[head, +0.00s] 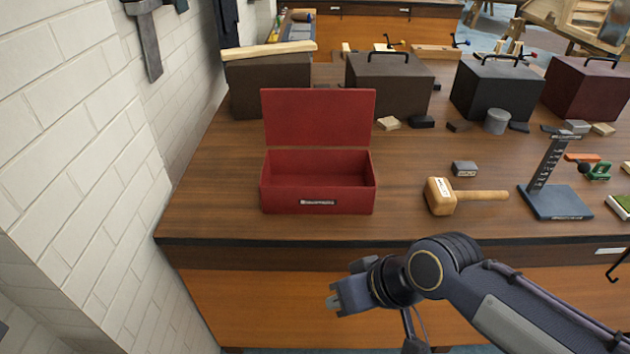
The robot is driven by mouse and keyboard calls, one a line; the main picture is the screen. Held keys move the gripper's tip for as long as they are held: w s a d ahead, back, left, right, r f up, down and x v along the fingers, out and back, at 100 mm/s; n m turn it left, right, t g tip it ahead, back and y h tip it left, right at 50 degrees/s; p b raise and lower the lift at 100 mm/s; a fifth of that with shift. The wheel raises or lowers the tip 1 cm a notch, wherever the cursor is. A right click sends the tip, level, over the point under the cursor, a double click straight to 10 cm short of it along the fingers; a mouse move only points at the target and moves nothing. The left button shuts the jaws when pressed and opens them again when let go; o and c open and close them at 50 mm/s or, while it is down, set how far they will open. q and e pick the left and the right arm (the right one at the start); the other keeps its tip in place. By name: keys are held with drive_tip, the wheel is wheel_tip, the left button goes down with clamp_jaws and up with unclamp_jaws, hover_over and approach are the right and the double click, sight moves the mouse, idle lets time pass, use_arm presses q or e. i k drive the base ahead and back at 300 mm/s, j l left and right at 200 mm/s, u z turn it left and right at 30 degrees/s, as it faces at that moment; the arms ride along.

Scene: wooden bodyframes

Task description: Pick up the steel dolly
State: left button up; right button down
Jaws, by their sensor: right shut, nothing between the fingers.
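A small grey metal block, which looks like the steel dolly (464,169), lies on the wooden bench (215,190), behind the mallet and right of the open red box. It has a pale label on its front face. My right gripper (334,302) is shut and empty. It is in front of the bench's front edge, lower left of the block and well apart from it, pointing left. My left gripper is not in view.
An open red box (280,201) with its lid up stands on the bench. A wooden mallet (440,196) lies in front of the block. A dark upright stand (543,170) is at right. Several dark cases (390,85) line the back. A white brick wall (70,100) is at left.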

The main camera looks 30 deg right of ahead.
sight(459, 168)
drive_tip(key=k+j+z, duration=0.1)
drive_tip(key=z, duration=1.95)
drive_tip(key=l+u, duration=0.15)
drive_tip(key=u, duration=0.8)
drive_tip(key=i+l+u, duration=0.15)
drive_tip(key=l+u, duration=0.25)
drive_tip(key=l, duration=0.3)
drive_tip(key=l+u, duration=0.45)
drive_tip(key=l, duration=0.25)
drive_tip(key=i+l, duration=0.1)
drive_tip(key=l, duration=0.25)
drive_tip(key=i+l, duration=0.1)
drive_tip(key=l, duration=0.2)
drive_tip(key=i+l, duration=0.1)
drive_tip(key=l, duration=0.25)
drive_tip(key=i+l, duration=0.1)
drive_tip(key=l, duration=0.25)
drive_tip(key=j+u, duration=0.05)
